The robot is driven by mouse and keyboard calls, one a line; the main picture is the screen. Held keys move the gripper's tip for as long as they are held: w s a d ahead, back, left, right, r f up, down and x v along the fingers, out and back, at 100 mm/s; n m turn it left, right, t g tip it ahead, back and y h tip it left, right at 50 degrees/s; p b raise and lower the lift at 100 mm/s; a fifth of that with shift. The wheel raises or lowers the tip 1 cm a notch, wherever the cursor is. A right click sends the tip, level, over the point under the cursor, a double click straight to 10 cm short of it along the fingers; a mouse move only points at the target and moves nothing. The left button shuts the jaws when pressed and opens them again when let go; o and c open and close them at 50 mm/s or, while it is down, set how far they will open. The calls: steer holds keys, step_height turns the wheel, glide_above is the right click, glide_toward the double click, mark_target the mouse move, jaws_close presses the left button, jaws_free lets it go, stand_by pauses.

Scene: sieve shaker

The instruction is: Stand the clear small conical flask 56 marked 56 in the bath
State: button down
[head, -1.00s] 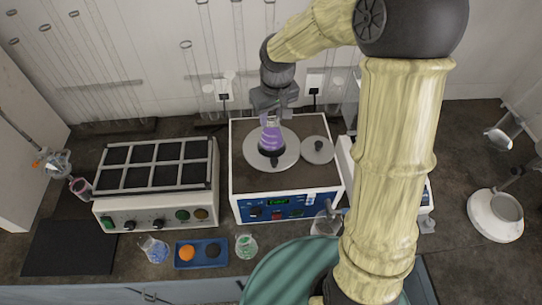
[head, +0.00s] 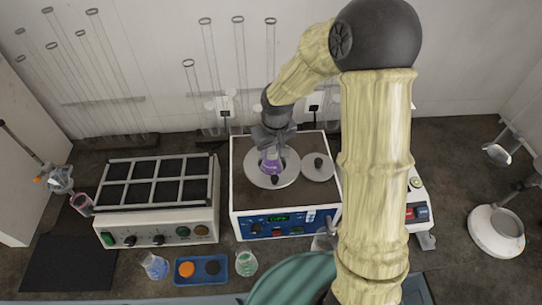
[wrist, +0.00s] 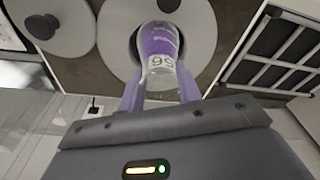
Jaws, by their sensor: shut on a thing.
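The small conical flask 56 (head: 270,160) is clear with purple contents. The flask is over the round opening in the top of the bath (head: 240,190), a white box with a blue front panel and a lit display. A grey ring plate (head: 290,178) surrounds the opening. I cannot tell whether the flask's base touches anything inside.
A round grey lid (head: 317,167) lies on the bath top, right of the opening. A white unit with a black-panelled rack (head: 158,182) stands left. A blue tray (head: 201,270) and two flasks (head: 154,265) (head: 245,263) are in front. Glass cylinders stand behind.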

steer(key=shift+w+d, duration=0.1)
steer(key=shift+d, duration=0.05)
steer(key=shift+f+p, duration=0.3)
steer(key=shift+f, duration=1.55)
steer(key=shift+f, duration=0.2)
steer(key=c, duration=1)
jaws_free()
steer(key=shift+o, duration=0.2)
steer(key=shift+r, duration=0.1)
